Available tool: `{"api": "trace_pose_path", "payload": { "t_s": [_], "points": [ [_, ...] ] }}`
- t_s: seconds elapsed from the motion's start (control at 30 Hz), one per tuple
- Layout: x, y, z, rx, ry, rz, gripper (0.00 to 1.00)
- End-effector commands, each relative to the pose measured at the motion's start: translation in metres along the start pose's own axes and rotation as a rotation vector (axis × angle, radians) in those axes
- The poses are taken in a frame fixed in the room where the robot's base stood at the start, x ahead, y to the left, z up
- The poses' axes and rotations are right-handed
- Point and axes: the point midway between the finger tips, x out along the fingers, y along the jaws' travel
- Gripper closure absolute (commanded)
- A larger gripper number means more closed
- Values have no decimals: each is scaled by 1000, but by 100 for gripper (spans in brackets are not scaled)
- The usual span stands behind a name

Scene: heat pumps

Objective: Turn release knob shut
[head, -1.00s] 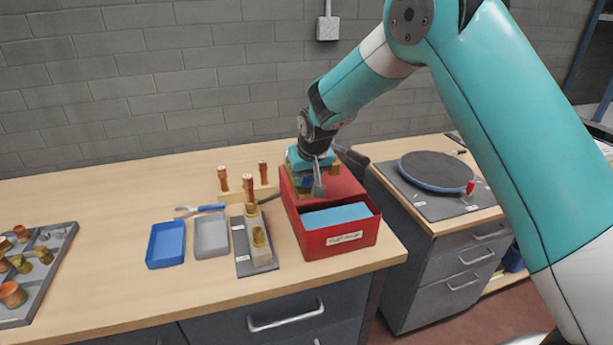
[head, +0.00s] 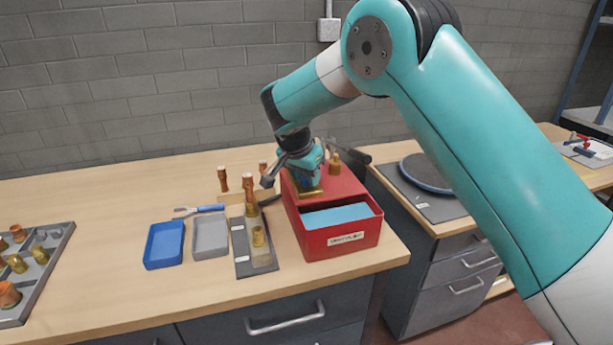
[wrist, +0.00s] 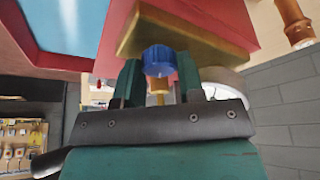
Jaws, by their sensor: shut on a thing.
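The release knob (wrist: 158,57) is a small blue ribbed knob in the wrist view, in front of a brass-coloured block (wrist: 185,32). My gripper (wrist: 160,76) has its two green fingers on either side of the knob and is shut on it. In the head view my gripper (head: 308,184) is at the red box (head: 341,240), beside its open front compartment. The brass block (head: 312,193) shows just below the gripper there. The knob itself is hidden in the head view, and I cannot tell how far it is turned.
A brass fitting (head: 336,163) stands at the back of the red box. Upright copper pipes (head: 249,190), a blue tray (head: 164,245), a grey tray (head: 211,237) and pliers (head: 200,209) are to the left.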

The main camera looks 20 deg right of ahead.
Motion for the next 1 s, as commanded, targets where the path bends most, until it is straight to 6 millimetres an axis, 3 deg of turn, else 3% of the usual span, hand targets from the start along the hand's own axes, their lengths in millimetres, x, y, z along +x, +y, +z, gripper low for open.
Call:
{"api": "trace_pose_path", "payload": {
  "t_s": [0.5,1.0],
  "points": [
    [-1,-3,0,374,0,153,88],
    [-1,-3,0,492,0,200,88]
  ]
}}
